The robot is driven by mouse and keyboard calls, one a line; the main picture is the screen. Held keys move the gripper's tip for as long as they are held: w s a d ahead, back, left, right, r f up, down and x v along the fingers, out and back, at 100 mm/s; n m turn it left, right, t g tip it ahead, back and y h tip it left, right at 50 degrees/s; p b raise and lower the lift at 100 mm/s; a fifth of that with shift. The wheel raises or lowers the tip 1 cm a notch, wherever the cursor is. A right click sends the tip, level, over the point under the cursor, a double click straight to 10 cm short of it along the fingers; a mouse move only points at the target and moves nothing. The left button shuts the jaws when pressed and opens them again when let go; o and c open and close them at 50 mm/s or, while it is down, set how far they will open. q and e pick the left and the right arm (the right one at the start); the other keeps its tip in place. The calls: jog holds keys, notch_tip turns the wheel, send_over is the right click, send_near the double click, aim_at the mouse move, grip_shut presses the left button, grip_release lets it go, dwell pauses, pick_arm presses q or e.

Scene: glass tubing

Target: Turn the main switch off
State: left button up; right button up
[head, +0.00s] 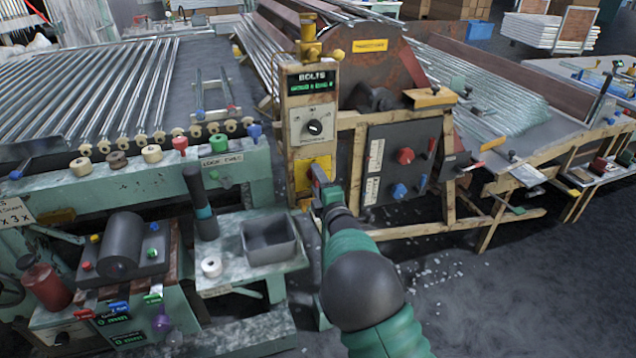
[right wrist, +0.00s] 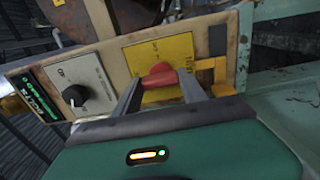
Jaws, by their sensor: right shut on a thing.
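The main switch appears as a red knob (right wrist: 159,75) on a yellow plate (right wrist: 165,48) in the right wrist view. In the head view the yellow plate (head: 308,168) sits low on the upright cream control panel (head: 302,92), and the knob is mostly hidden behind my gripper. My right gripper (head: 319,184) reaches the plate from the front. In the right wrist view its two grey fingers (right wrist: 160,86) are shut on the red knob, one on each side. My left gripper is not in the head view.
Above the plate are a black dial (head: 314,127) and a green-lit display. To the right, a dark panel (head: 408,150) carries red and blue knobs. A small bench with a grey bin (head: 270,250) stands left of my right arm. The floor at lower right is open, with scattered bits.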

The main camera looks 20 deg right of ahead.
jog(key=shift+s+a+f, duration=0.1)
jog(key=shift+a+f, duration=0.1)
jog(key=shift+f, duration=0.2)
jog(key=o, duration=1.2)
jog(key=shift+o, duration=0.8)
jog(key=shift+r, duration=0.2)
jog(key=s+p, duration=0.3)
jog(key=s, duration=1.3)
jog(key=shift+s+d, duration=0.25)
jog(key=shift+s, duration=0.15)
